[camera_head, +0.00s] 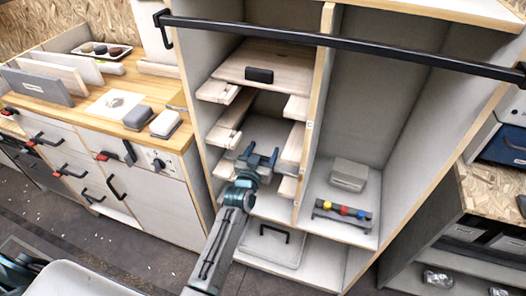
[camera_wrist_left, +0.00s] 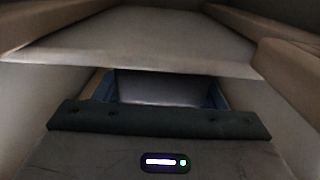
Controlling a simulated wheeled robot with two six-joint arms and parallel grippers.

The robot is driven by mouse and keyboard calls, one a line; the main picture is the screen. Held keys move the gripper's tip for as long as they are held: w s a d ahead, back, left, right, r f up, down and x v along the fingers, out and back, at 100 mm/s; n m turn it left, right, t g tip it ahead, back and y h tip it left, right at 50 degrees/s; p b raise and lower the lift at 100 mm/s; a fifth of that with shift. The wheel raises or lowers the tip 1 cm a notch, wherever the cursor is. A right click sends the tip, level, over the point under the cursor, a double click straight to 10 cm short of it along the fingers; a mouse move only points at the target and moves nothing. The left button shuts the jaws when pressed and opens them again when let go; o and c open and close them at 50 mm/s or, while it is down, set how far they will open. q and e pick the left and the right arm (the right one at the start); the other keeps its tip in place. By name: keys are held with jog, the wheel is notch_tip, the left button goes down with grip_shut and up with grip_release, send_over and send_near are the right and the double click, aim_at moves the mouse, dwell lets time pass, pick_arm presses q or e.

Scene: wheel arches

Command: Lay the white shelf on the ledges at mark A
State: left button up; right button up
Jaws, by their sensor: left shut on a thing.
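The white shelf (camera_head: 266,130) is a pale flat board inside the left bay of the tall cabinet, between the side ledges. My left gripper (camera_head: 258,158) is at its front edge, shut on it. The gripper hides part of that edge. In the left wrist view the shelf (camera_wrist_left: 140,38) spans the top, with ledges at both sides. Wooden ledges show on the left wall (camera_head: 224,137) and on the divider (camera_head: 292,144), at several heights. Whether the shelf touches any ledge cannot be told. Small marks on the divider edge (camera_head: 309,125) are too small to read.
A wooden drawer (camera_head: 266,68) with a black handle is above the shelf. A black rail (camera_head: 340,43) crosses the cabinet front. The right bay holds a grey box (camera_head: 349,174) and a rack with coloured knobs (camera_head: 342,211). A counter (camera_head: 85,100) stands at left.

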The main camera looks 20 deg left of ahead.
pick_arm(q)
jog(key=o, duration=1.3)
jog(key=shift+r, duration=0.1)
jog(key=shift+s, duration=0.1)
